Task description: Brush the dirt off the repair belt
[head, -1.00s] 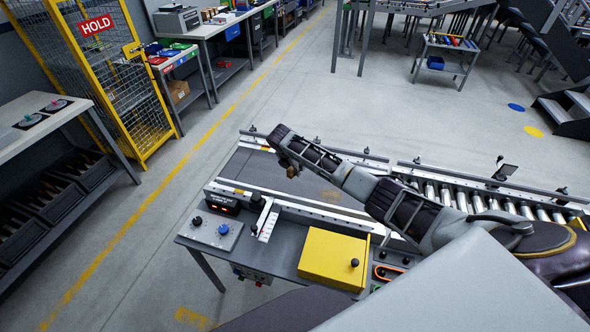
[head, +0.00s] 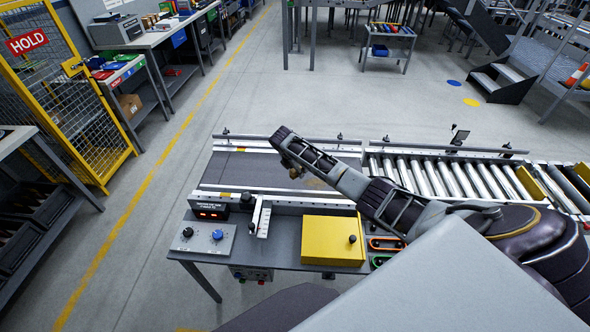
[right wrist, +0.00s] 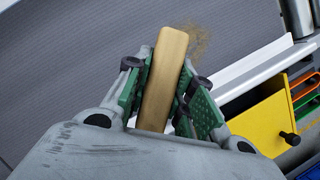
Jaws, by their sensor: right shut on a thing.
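The repair belt (head: 238,171) is a dark grey belt with metal side rails, across the middle of the head view; it also fills much of the right wrist view (right wrist: 70,50). A brownish dirt patch (right wrist: 197,43) lies on the belt beyond the fingers; in the head view it is a faint smudge (head: 318,184) beside my arm. My right gripper (right wrist: 163,78) is shut on a tan wooden block, seemingly the brush (right wrist: 165,75), above the belt. Its bristles are hidden. In the head view my right gripper (head: 291,168) is small and partly hidden by my arm. My left gripper is out of view.
A yellow box (head: 331,241) with a black knob, a control panel (head: 204,238) and a red-lit display (head: 209,214) sit along the belt's near side. A roller conveyor (head: 440,175) adjoins at the right. Clear floor lies behind the belt.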

